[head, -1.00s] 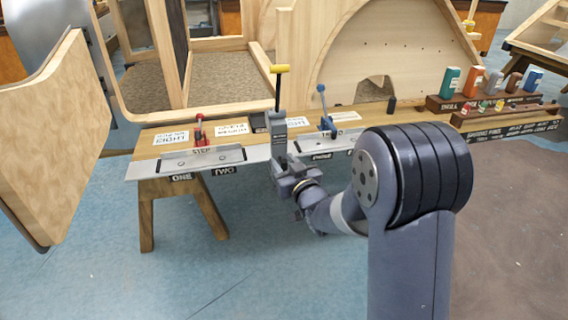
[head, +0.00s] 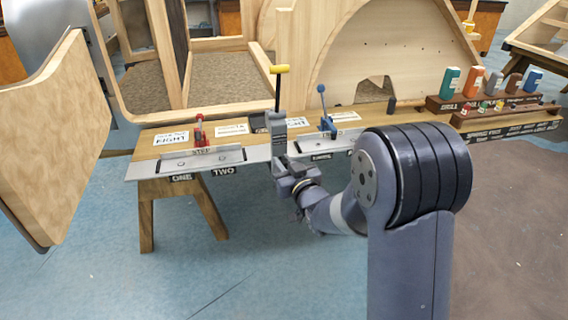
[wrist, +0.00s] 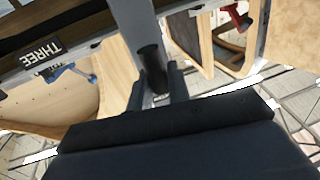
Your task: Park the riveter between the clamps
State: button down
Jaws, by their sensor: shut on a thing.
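The riveter (head: 278,128) is a grey upright tool with a dark rod and a yellow top handle. It stands between the red clamp (head: 200,132) on the left and the blue clamp (head: 326,118) on the right in the head view, nearer the blue one. My gripper (head: 288,172) is shut on its lower part at the bench's front edge. In the wrist view my gripper (wrist: 160,88) holds the riveter's grey body (wrist: 138,30). The red clamp (wrist: 236,16) and the blue clamp (wrist: 70,74) show on either side. Whether the riveter's base touches the bench is hidden.
The wooden bench (head: 150,188) has metal plates (head: 195,160) along its front, labelled ONE, TWO and more. White cards lie behind them. Colored blocks (head: 490,85) stand on racks at the right. A wooden panel (head: 50,135) stands at the left. The floor in front is clear.

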jog(key=shift+f, duration=0.1)
jog(key=shift+s+a+b, duration=0.15)
jog(key=shift+a+b, duration=0.3)
jog(key=shift+b, duration=0.45)
jog(key=c, duration=1.4)
grip_release()
jog(key=v, duration=1)
jog(key=shift+s+d+p, duration=0.2)
jog(key=shift+s+p, duration=0.15)
jog(key=shift+p, duration=0.05)
jog(key=shift+w+a, duration=0.1)
